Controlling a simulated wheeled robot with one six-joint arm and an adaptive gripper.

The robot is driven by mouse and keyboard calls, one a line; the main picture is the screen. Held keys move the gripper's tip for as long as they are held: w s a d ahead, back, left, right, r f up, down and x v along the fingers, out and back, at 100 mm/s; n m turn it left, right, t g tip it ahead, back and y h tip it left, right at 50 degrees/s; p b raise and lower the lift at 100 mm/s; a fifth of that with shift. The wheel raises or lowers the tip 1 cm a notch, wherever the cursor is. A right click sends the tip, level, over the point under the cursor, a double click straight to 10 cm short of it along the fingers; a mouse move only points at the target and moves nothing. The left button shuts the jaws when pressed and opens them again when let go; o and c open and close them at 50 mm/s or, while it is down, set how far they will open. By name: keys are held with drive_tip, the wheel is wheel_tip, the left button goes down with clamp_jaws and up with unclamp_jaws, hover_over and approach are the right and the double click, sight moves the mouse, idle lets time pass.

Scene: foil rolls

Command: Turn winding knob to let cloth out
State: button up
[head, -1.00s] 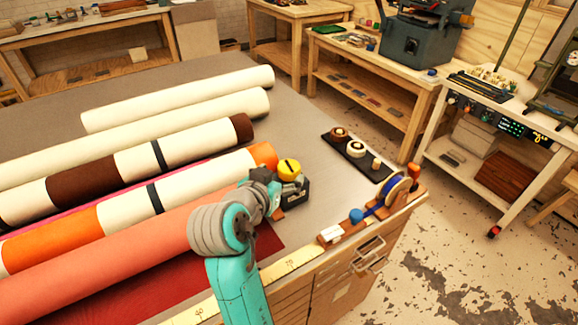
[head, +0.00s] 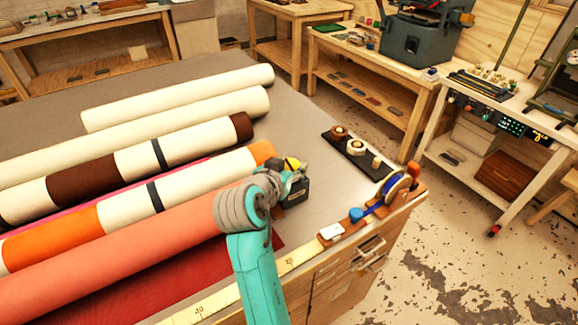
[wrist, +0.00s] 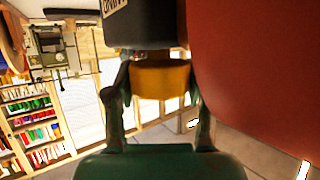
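The yellow winding knob (wrist: 160,80) sits against a dark block with white lettering (wrist: 140,22) in the wrist view. My gripper (wrist: 160,92) has one finger at each side of the knob, and both fingertips appear to rest against it. In the head view the yellow knob (head: 291,164) is partly hidden behind my gripper (head: 284,178), beside the dark block (head: 296,191). The coral cloth roll (head: 130,245) lies just left of my gripper. It fills the right of the wrist view (wrist: 255,75).
Cream, brown and orange-banded rolls (head: 190,98) lie across the grey table (head: 310,120). A black tray with spools (head: 357,149) and a blue tape dispenser (head: 382,200) stand to the right. A yellow ruler (head: 290,262) runs along the front edge.

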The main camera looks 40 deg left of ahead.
drive_tip(key=shift+d+n+g+y, duration=0.1)
drive_tip(key=shift+n+g+y, duration=0.2)
drive_tip(key=shift+n+y, duration=0.45)
drive_tip(key=shift+c, duration=0.3)
drive_tip(key=shift+y, duration=0.25)
drive_tip(key=shift+n, duration=0.25)
drive_tip(key=o, duration=1.2)
drive_tip(key=v, duration=1.2)
